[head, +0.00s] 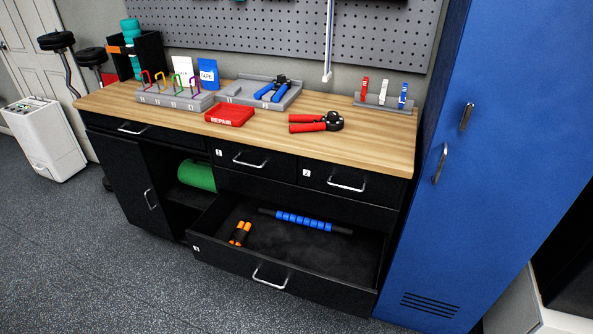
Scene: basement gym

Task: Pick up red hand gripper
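The red hand gripper (309,127) lies on the wooden worktop (371,150), right of the middle. It has two red handles pointing left and a black head with a spring at its right end. Nothing covers it. Neither of my grippers shows in the head view, so their state and distance from the hand gripper cannot be seen.
A red REPAIR tray (230,115) lies to its left. Behind, a grey tray (237,94) holds a blue hand gripper (273,89). A grey stand (384,105) is at back right. The lower drawer (297,278) is pulled out. A blue locker (484,150) stands right.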

